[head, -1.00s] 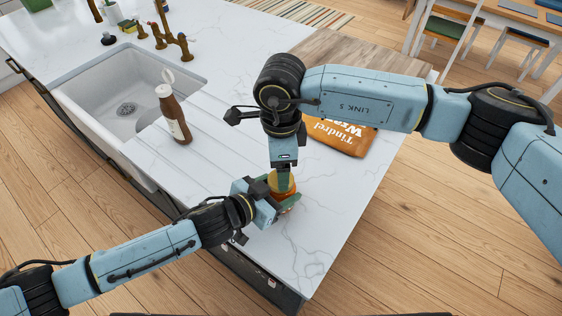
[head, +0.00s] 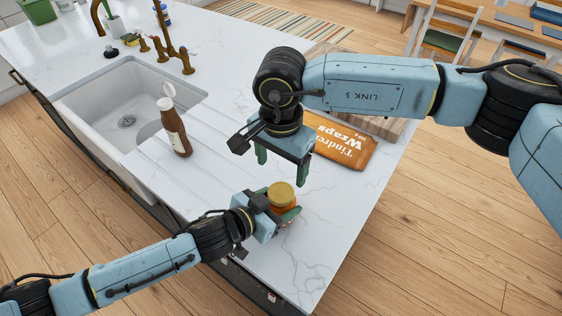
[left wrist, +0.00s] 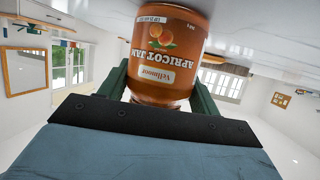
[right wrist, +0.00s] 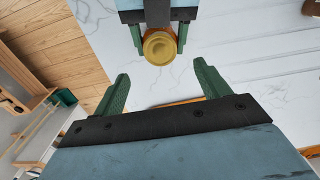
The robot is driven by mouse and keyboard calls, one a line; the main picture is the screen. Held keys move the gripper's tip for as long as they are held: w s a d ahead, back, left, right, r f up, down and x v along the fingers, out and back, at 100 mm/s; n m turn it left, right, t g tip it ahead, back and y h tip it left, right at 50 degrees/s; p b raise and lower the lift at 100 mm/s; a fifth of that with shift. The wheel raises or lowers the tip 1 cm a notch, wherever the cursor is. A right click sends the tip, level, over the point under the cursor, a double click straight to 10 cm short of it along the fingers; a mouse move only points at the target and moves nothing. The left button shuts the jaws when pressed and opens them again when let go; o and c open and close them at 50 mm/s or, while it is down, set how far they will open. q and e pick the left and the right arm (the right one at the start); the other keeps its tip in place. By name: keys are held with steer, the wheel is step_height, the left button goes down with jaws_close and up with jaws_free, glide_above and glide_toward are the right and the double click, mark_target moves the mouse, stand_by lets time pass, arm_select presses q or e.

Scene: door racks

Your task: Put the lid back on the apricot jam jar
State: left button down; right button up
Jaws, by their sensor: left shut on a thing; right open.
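The apricot jam jar (head: 285,213) stands upright on the white counter near its front edge. It is orange, and its label reads clearly in the left wrist view (left wrist: 168,50). The gold lid (head: 281,193) sits on top of the jar, and it looks level from above in the right wrist view (right wrist: 159,47). My left gripper (head: 284,215) is shut around the jar's sides, with green fingers on both sides of it. My right gripper (head: 281,170) is open and empty, above and behind the jar, apart from the lid.
A brown bottle (head: 175,130) with its white cap flipped open stands beside the sink (head: 120,112). An orange wraps packet (head: 345,148) lies behind my right gripper, near a wooden board (head: 385,127). The counter right of the jar is clear.

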mark_target(281, 192)
steer(key=shift+f, duration=4)
steer(key=c, duration=1)
steer(key=m, duration=0.4)
steer(key=shift+m, duration=0.4)
steer(key=shift+c, duration=0.3)
steer(key=o, duration=1.2)
steer(key=shift+c, duration=0.2)
